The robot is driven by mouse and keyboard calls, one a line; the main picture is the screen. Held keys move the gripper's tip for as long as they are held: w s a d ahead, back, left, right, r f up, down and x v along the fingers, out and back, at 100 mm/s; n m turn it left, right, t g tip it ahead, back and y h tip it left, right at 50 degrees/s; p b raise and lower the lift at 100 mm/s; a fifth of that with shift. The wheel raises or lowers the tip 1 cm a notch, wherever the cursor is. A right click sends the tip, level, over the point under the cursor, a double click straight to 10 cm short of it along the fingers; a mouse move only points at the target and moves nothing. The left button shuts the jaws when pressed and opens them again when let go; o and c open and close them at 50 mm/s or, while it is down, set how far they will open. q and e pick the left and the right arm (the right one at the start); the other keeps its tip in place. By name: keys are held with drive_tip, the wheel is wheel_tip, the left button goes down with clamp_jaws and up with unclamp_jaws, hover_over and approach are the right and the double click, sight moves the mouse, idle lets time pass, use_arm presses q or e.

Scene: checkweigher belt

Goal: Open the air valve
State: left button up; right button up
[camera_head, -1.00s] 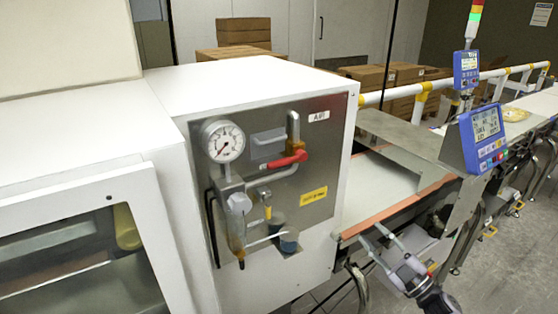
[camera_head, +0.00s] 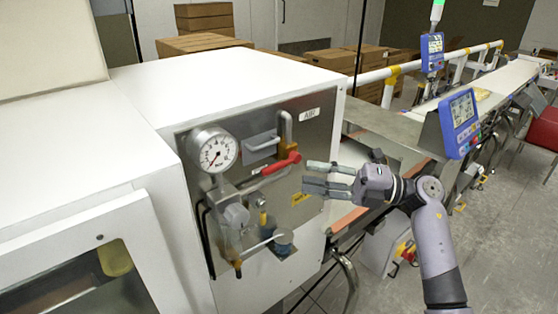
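The air valve has a red lever (camera_head: 281,163) on the metal panel (camera_head: 302,140) of the white cabinet. The lever lies nearly level, slightly lower at its left end, below a bent brass-coloured pipe (camera_head: 286,128). My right gripper (camera_head: 305,177) comes in from the right with its fingers pointing left. Its fingers are apart and empty, just right of and a little below the lever, with no clear contact. It covers part of the yellow label. A round pressure gauge (camera_head: 212,149) sits left of the lever. My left gripper is not in view.
A grey regulator (camera_head: 236,216) and small cups (camera_head: 283,240) are below the lever. A blue display (camera_head: 460,122) stands right of my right arm beside the conveyor belt (camera_head: 488,87). Cardboard boxes (camera_head: 205,44) are behind the cabinet.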

sight(278, 169)
drive_tip(key=p+x, duration=0.2)
drive_tip(key=x, duration=0.4)
drive_tip(key=shift+a+r, duration=0.15)
drive_tip(key=shift+r, duration=0.05)
drive_tip(key=shift+w+a, duration=0.15)
drive_tip(key=shift+a, duration=0.6)
clamp_jaws()
drive_tip(key=shift+f, duration=0.1)
